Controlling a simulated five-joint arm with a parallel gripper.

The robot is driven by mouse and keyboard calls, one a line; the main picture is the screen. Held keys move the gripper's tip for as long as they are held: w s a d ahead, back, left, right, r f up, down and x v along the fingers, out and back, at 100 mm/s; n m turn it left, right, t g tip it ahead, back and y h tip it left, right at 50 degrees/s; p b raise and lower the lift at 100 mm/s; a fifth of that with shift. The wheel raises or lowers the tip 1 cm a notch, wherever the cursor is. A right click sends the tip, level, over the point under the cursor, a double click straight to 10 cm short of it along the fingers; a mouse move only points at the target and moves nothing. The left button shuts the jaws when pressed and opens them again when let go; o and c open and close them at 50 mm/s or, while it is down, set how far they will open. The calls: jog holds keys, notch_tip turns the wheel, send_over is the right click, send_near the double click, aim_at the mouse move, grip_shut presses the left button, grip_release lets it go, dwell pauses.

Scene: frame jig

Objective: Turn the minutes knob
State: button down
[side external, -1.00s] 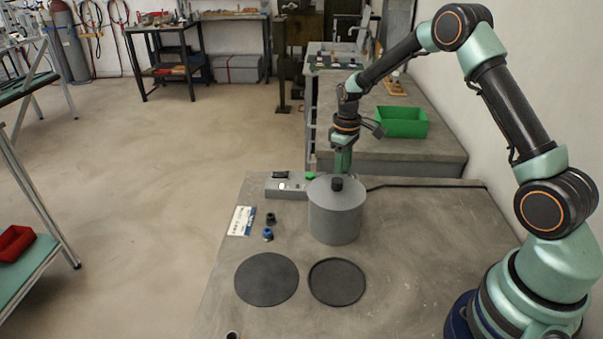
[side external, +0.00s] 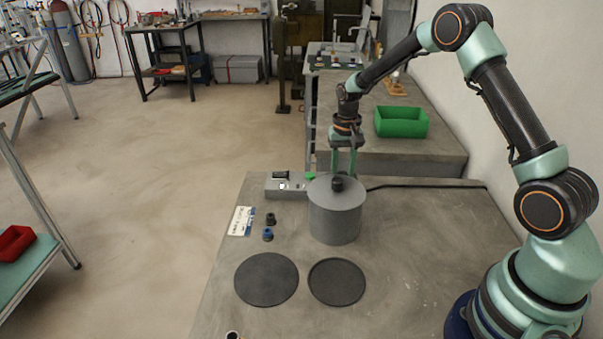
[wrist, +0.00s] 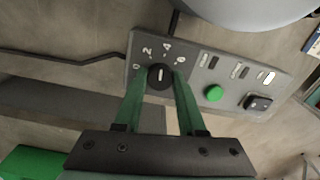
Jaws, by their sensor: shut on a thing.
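The minutes knob (wrist: 159,80) is a round black dial with a white mark, on a grey control box (wrist: 222,62). The numbers 0, 2, 4 and 6 are printed around it. In the wrist view the white mark points up the picture, roughly between 2 and 4. My gripper (wrist: 160,72) is shut on the knob, one green finger on each side. In the side external view my gripper (side external: 343,172) reaches down behind a grey lidded pot, which hides the fingertips and the knob. The left part of the box (side external: 284,188) shows there.
The pot (side external: 334,215) stands close to the box. The box carries a green button (wrist: 213,93) and a black switch (wrist: 258,102). Two dark discs (side external: 266,279) (side external: 337,282) and small knobs (side external: 268,235) lie on the bench. A green bin (side external: 401,122) stands behind.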

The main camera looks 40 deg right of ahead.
jog(key=shift+m, duration=0.7)
jog(key=shift+c, duration=2.4)
grip_release()
notch_tip(320, 180, up, 12)
jog(key=shift+r, duration=0.1)
